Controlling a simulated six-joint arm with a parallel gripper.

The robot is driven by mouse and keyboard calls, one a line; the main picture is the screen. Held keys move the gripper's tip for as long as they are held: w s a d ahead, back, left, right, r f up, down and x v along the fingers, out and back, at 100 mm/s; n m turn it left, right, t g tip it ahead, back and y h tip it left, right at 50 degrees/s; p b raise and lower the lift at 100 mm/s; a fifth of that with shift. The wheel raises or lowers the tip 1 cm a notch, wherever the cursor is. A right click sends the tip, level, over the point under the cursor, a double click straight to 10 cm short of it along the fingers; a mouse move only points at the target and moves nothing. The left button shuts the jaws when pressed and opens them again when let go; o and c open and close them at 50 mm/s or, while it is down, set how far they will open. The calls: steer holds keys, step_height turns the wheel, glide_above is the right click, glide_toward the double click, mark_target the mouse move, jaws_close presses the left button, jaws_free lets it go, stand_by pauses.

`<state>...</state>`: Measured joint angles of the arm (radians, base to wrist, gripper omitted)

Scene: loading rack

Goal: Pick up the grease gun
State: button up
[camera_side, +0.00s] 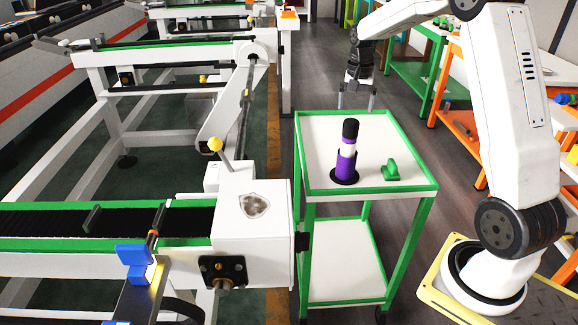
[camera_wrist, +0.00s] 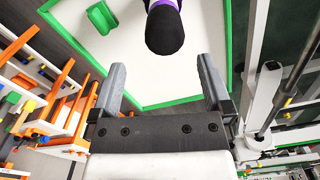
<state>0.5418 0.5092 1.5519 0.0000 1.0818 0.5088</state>
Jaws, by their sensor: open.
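The grease gun (camera_side: 349,140), with a black top and a white section, stands upright in a purple holder (camera_side: 345,167) with a dark base on the white, green-edged top of a cart (camera_side: 318,172). My gripper (camera_side: 357,97) is open and empty, at the far edge of the cart top and apart from the grease gun. In the wrist view, my gripper's fingers (camera_wrist: 162,72) are spread wide. The black top of the grease gun (camera_wrist: 164,30) shows ahead of them, roughly centred between them, and hides most of its body.
A small green object (camera_side: 390,171) lies on the cart top right of the grease gun; it also shows in the wrist view (camera_wrist: 102,17). A conveyor with a white end block (camera_side: 252,205) stands close to the cart's left side. Orange and green racks (camera_side: 455,105) stand at right.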

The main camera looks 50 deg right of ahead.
mark_target(352, 120)
steer(key=shift+f, duration=0.1)
steer(key=shift+a+f, duration=0.1)
steer(key=shift+f, duration=1.1)
steer(key=shift+f, duration=0.1)
steer(key=shift+w+a+f, duration=0.15)
steer(key=shift+f, duration=2.35)
steer(key=c, duration=1.3)
steer(key=shift+r, duration=0.15)
